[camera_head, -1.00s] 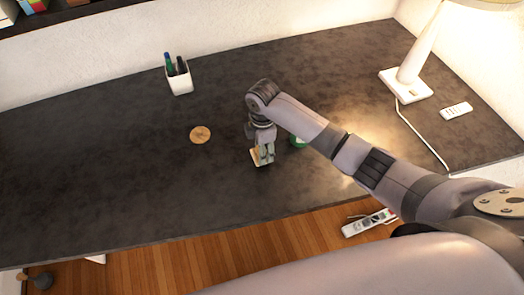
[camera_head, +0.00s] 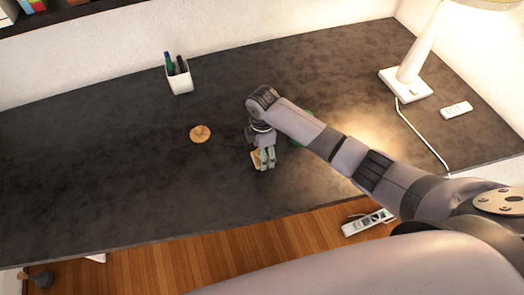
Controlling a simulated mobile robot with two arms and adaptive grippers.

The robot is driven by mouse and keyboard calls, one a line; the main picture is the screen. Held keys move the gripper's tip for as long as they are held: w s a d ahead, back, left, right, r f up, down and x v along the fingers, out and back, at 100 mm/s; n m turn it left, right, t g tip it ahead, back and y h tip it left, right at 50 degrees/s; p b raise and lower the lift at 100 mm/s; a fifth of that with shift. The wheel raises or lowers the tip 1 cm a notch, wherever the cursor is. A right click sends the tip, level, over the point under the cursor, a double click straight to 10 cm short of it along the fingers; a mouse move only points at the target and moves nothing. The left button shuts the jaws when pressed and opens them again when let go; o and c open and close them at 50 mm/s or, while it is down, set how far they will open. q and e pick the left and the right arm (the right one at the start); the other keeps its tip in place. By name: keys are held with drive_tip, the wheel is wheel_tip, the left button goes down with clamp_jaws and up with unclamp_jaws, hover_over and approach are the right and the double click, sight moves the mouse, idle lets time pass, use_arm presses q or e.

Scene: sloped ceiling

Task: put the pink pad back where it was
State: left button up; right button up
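My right gripper (camera_head: 265,163) points down at the dark desk (camera_head: 110,160), near its middle. A small peach-tan piece (camera_head: 256,160) shows at the left side of its fingers, low at the desk surface. It may be the pink pad, but its colour and shape are too small to be sure. The fingers hide most of it, and I cannot tell whether they grip it or only stand over it. No other clearly pink thing shows. My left gripper is not in view.
A round tan disc (camera_head: 200,134) lies left of the gripper. A green thing (camera_head: 304,142) is mostly hidden behind my arm. A pen cup (camera_head: 179,77) stands at the back; a lamp (camera_head: 406,83) and white remote (camera_head: 456,110) are at right. The desk's left side is clear.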

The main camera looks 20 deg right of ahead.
wheel_tip(320, 180, up, 12)
drive_tip(key=b, duration=0.1)
idle(0.5)
